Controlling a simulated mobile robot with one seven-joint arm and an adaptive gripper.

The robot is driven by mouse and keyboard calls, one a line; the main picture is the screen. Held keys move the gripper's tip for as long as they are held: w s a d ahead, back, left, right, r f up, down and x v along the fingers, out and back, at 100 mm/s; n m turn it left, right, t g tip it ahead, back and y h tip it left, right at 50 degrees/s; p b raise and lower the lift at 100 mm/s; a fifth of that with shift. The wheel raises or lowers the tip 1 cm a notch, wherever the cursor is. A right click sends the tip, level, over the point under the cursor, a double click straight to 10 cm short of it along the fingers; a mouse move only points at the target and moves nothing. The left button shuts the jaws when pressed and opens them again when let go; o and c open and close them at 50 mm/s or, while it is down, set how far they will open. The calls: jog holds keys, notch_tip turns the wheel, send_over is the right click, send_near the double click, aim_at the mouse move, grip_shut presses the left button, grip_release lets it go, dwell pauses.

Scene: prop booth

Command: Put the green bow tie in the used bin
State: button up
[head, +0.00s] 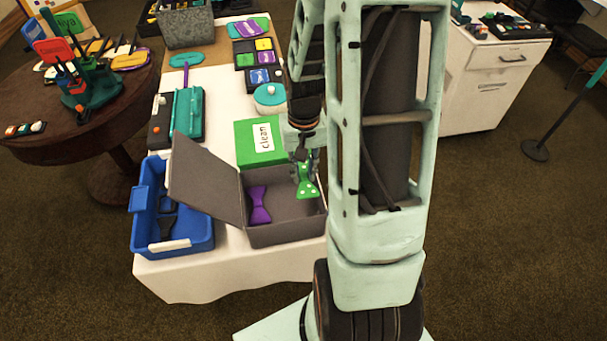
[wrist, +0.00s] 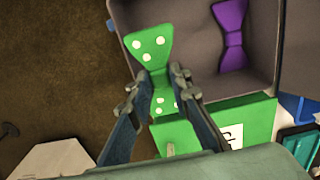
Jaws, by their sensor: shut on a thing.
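The green bow tie with white dots (head: 306,184) is in my gripper (head: 304,160), pinched near its middle and hanging over the right part of an open grey box (head: 285,234). In the wrist view my gripper (wrist: 158,88) is shut on the bow tie (wrist: 148,48), whose far half overlaps the box's edge (wrist: 122,18). A purple bow tie (head: 259,205) lies in the grey box. A blue bin (head: 188,237) stands to the left, with a dark bow-tie-shaped thing inside. Its pale front tag (head: 169,245) is unreadable. I see no readable "used" label.
The grey box's lid (head: 203,182) leans open toward the blue bin. A green box marked "clean" (head: 243,150) stands right behind the grey box. A teal case (head: 187,115) and a round teal-lidded tin (head: 270,97) are farther back on the white-covered table.

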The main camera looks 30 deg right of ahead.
aim_at(304, 176)
jog(key=shift+w+f, duration=0.1)
jog(key=shift+f, duration=0.7)
jog(key=shift+f+b, duration=0.6)
jog(key=o, duration=0.6)
jog(key=shift+c, duration=0.2)
jog(key=shift+r, duration=0.1)
jog(key=shift+r+p, duration=0.55)
notch_tip(304, 176, up, 12)
jog(key=shift+p, duration=0.3)
